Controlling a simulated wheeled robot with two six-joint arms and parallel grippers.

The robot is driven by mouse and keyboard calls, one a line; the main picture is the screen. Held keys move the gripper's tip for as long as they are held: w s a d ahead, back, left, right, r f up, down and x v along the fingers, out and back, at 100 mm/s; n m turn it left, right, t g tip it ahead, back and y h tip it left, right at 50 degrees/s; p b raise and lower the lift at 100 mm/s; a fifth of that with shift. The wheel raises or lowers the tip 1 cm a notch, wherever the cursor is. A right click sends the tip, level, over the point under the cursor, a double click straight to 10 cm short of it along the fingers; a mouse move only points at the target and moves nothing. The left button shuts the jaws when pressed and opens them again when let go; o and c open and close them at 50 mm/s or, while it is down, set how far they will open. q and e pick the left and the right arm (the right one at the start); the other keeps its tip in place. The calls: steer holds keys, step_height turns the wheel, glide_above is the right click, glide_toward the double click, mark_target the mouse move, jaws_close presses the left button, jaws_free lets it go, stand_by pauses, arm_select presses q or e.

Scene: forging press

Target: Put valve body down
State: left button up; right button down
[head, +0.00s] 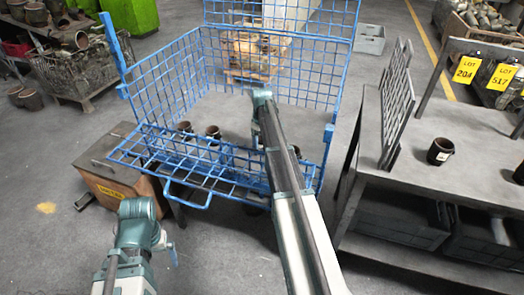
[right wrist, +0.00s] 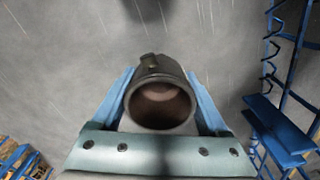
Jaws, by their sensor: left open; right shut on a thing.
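A dark, hollow, cylindrical valve body (right wrist: 160,103) with a small lug on its rim sits between the two blue fingers of my right gripper (right wrist: 160,84) in the right wrist view. The gripper is shut on it, with blurred grey floor beyond. In the head view my right arm reaches over the blue wire basket (head: 165,85); its gripper and the held part are hidden there. Two dark valve bodies, one (head: 184,127) left of the other (head: 213,132), show inside the basket behind its folded front. My left gripper (head: 172,252) is low at the left, open and apart from the basket.
A grey bench (head: 385,200) at the right carries a mesh panel (head: 397,105) and a dark cup-like part (head: 440,151). A brown box (head: 120,185) stands left of the basket. Blue wire and brackets (right wrist: 280,130) are close on the right in the wrist view.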

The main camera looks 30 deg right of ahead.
steer(key=shift+f, duration=0.1)
steer(key=shift+f, duration=0.25)
jaws_free()
steer(key=shift+r, duration=0.1)
steer(key=shift+r, duration=0.15)
step_height(320, 180, up, 12)
steer(key=p, duration=1.2)
step_height(320, 180, down, 12)
steer(key=b, duration=1.2)
